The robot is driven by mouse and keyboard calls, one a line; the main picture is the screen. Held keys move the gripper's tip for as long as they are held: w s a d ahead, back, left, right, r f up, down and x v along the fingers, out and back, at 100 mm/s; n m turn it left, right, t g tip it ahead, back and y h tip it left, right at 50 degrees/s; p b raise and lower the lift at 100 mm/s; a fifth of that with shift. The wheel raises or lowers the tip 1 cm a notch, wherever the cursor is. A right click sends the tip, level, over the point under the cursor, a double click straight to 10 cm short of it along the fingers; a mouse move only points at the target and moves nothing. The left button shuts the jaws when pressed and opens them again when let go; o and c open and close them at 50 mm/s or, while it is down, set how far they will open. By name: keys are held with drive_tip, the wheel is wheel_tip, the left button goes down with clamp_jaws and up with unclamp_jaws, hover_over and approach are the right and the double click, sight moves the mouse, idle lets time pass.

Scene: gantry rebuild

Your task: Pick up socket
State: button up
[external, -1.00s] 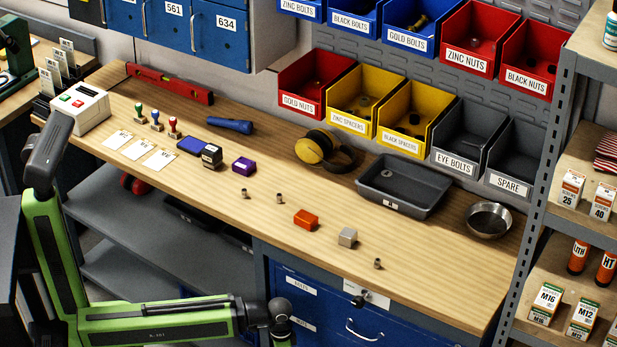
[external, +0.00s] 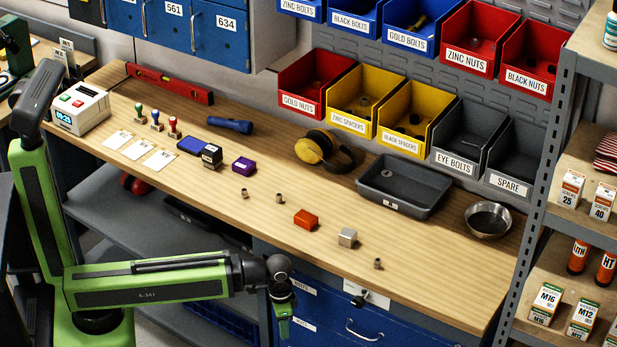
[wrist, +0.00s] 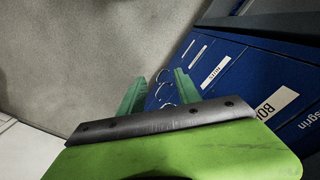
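Three small metal cylinders that look like sockets stand on the wooden bench: one (external: 244,193) and another (external: 280,198) near the middle, and a third (external: 378,264) near the front edge at the right. They are too small to tell apart in detail. My gripper (external: 284,327) hangs in front of the bench's blue drawers, below the bench top and to the left of the third socket. In the wrist view, the two green fingers (wrist: 160,88) stand apart with nothing between them. No socket shows in the wrist view.
An orange block (external: 306,219) and a grey block (external: 347,237) stand near the sockets. Behind are a grey tray (external: 398,208), a metal bowl (external: 488,220) and yellow earmuffs (external: 314,148). The bench front edge lies above my gripper. A shelf rack (external: 540,200) stands at the right.

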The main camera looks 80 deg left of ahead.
wheel_tip(320, 180, up, 28)
drive_tip(key=w+p, duration=0.2)
drive_tip(key=p, duration=2.2)
wheel_tip(320, 180, up, 12)
drive_tip(key=n+p, duration=1.3)
drive_tip(key=n, duration=0.1)
hover_over(377, 267)
drive_tip(key=f+b, duration=1.6)
drive_tip(key=b, duration=0.1)
drive_tip(key=shift+w+a+f, duration=0.1)
drive_tip(key=shift+a+f, duration=0.15)
drive_tip(key=shift+a, duration=0.05)
drive_tip(key=shift+r, duration=0.2)
clamp_jaws()
